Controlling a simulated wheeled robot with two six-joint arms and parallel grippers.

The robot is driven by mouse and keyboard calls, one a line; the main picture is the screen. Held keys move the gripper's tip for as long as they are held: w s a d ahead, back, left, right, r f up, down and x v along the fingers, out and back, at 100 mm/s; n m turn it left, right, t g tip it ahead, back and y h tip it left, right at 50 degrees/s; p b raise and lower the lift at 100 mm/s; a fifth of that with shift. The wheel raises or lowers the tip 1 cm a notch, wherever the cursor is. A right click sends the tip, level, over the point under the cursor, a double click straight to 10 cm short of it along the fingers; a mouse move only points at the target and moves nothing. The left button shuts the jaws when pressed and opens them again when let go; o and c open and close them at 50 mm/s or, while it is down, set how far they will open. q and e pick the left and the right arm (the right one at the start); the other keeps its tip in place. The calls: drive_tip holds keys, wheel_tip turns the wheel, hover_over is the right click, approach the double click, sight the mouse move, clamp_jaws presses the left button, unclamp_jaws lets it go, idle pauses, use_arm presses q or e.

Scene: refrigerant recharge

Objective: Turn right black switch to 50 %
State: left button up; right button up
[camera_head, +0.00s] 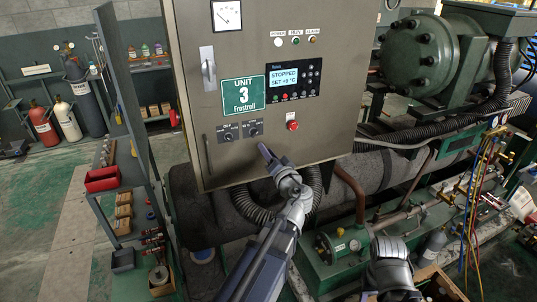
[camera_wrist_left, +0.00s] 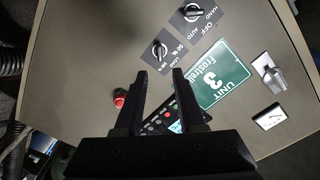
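The right black switch (camera_head: 252,129) is a small knob on a dark label plate, low on the grey control cabinet. In the left wrist view it is the lower knob (camera_wrist_left: 159,48), with a "50 %" marking beside it; its exact setting is too small to tell. The left black switch (camera_head: 228,135) also shows in the wrist view (camera_wrist_left: 191,11), marked HAND, OFF, AUTO. My left gripper (camera_head: 266,153) is just below the right switch in the head view. In the wrist view its fingers (camera_wrist_left: 159,74) are apart, empty and clear of the knob.
A red button (camera_head: 292,125) lies right of the switches, below the display (camera_head: 294,80) reading STOPPED. The green UNIT 3 sign (camera_head: 243,95) is above the switches. A cabinet handle (camera_head: 207,66) sticks out at upper left. Hoses and pipes run below the cabinet.

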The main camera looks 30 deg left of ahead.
sight(255, 135)
use_arm(q)
drive_tip(key=x, duration=0.9)
drive_tip(key=shift+w+a, duration=0.2)
drive_tip(key=shift+a, duration=0.05)
drive_tip(key=shift+s+d, duration=0.1)
drive_tip(key=shift+c, duration=0.6)
clamp_jaws()
idle(0.3)
drive_tip(key=n, duration=0.4)
drive_tip(key=shift+n, duration=0.3)
